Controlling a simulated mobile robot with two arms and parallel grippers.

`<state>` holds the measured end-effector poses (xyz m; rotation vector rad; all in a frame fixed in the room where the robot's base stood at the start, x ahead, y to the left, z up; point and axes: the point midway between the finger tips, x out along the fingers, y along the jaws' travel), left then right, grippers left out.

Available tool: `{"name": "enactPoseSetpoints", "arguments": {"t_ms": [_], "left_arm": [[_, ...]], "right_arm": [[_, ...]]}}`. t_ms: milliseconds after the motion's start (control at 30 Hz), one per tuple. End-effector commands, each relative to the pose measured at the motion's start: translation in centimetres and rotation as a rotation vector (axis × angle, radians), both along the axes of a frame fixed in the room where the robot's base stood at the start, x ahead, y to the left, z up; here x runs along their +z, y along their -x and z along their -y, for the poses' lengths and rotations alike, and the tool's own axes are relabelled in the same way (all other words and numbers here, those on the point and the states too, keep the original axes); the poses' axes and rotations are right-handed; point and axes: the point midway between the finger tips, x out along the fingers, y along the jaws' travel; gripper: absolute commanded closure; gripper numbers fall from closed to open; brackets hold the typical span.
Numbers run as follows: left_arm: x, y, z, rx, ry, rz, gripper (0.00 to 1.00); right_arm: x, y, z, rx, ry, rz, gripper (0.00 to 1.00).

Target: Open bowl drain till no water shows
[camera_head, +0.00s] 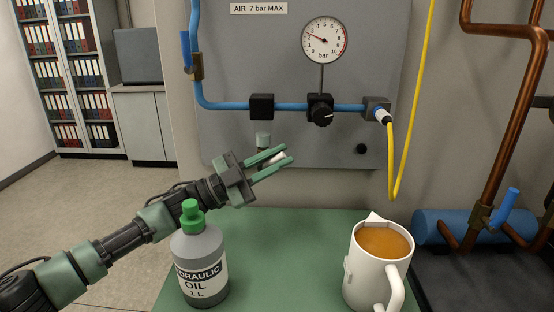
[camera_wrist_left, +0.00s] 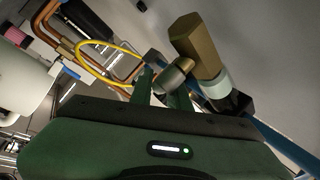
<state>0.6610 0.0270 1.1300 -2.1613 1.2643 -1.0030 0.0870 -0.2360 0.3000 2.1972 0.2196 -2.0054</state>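The filter bowl (camera_head: 263,139) hangs below a black block on the blue air pipe. It is pale and clear with a brass-coloured lower end (camera_wrist_left: 196,46); any water level inside is too small to tell. A grey-white drain knob (camera_head: 276,158) sits at its lower end and shows in the left wrist view (camera_wrist_left: 173,76). My left gripper (camera_head: 281,157) reaches up from the left, its two green fingers apart with the knob between their tips. I cannot tell whether the fingers press on it. My right gripper is not in view.
A pressure gauge (camera_head: 324,40) and black regulator knob (camera_head: 321,111) are to the right, then a yellow hose (camera_head: 393,165). On the green bench (camera_head: 290,262) stand an oil bottle (camera_head: 203,262) below my arm and a white mug (camera_head: 372,273) of brown liquid. A blue-handled valve (camera_head: 186,49) is upper left.

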Motion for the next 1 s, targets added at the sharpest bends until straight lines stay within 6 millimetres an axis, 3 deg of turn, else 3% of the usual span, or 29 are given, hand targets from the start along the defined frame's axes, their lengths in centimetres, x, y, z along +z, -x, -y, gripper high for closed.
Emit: {"name": "enactPoseSetpoints", "arguments": {"t_ms": [33,67,100,467,800,1000], "left_arm": [[-0.4,0.1,0.2,-0.005,-0.004,-0.005,0.72],[-0.4,0.1,0.2,-0.005,-0.004,-0.005,0.63],[-0.3,0.1,0.2,-0.004,-0.003,-0.004,0.62],[-0.4,0.2,-0.4,-0.001,-0.002,-0.003,0.62],[-2.6,1.9,-5.1,0.000,-0.004,-0.005,0.62],[-3.1,2.5,-6.6,-0.003,-0.003,-0.003,0.62]], "right_arm": [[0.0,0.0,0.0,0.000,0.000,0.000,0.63],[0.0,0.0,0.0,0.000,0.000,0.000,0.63],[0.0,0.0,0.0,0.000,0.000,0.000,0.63],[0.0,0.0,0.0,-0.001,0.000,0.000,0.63],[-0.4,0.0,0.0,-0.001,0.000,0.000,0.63],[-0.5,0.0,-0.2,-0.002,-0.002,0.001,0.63]]}}
